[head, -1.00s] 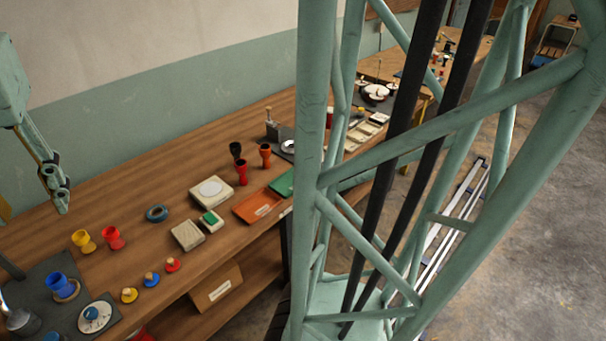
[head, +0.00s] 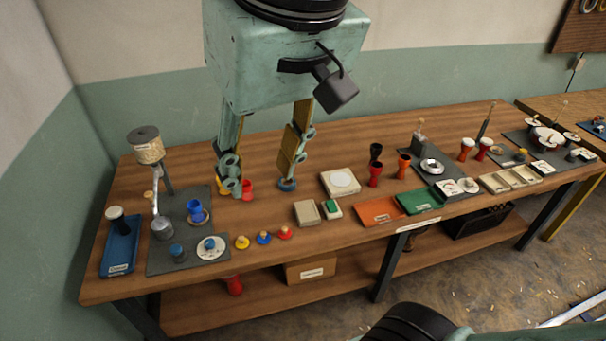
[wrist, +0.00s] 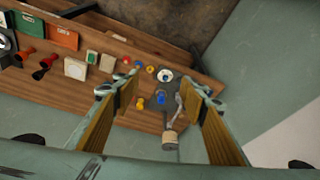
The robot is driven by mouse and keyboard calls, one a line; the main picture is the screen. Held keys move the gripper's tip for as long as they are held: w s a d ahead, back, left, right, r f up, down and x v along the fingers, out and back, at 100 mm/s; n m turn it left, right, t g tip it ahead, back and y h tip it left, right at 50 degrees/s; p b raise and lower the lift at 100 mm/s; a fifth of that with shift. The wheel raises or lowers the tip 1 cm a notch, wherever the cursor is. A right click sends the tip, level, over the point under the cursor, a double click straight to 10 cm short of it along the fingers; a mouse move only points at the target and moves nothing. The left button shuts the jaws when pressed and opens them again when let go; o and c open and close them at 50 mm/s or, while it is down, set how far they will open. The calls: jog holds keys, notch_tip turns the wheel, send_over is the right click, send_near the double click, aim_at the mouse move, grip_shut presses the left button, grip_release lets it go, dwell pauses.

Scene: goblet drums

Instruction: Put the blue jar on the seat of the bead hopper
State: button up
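The blue jar (head: 196,208), goblet-shaped, stands upright on the dark mat at the left of the bench. A tan ring shows at its foot; it appears to stand in or against this ring. The bead hopper (head: 148,148) is a bead-filled canister with a dark lid on a post behind that mat. In the wrist view the blue jar (wrist: 161,98) lies between the fingers in the picture, with the hopper (wrist: 170,137) below it. My gripper (head: 260,182) is open, empty and pointing down, right of the jar and above the bench.
A red jar (head: 247,190) and a yellow jar are partly hidden by my gripper. Knobbed lids (head: 263,238), a white dial (head: 210,247) and a metal cup (head: 162,228) stand near the front. A blue tray (head: 121,250) is at far left. Boxes and trays lie right.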

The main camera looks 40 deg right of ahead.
jog(key=shift+n, duration=0.8)
jog(key=s, duration=0.1)
jog(key=s+f, duration=0.1)
jog(key=s, duration=0.1)
jog(key=s+f, duration=0.1)
jog(key=s, duration=0.1)
jog(key=shift+a, duration=0.15)
jog(key=shift+w+r, duration=0.1)
jog(key=shift+r, duration=0.1)
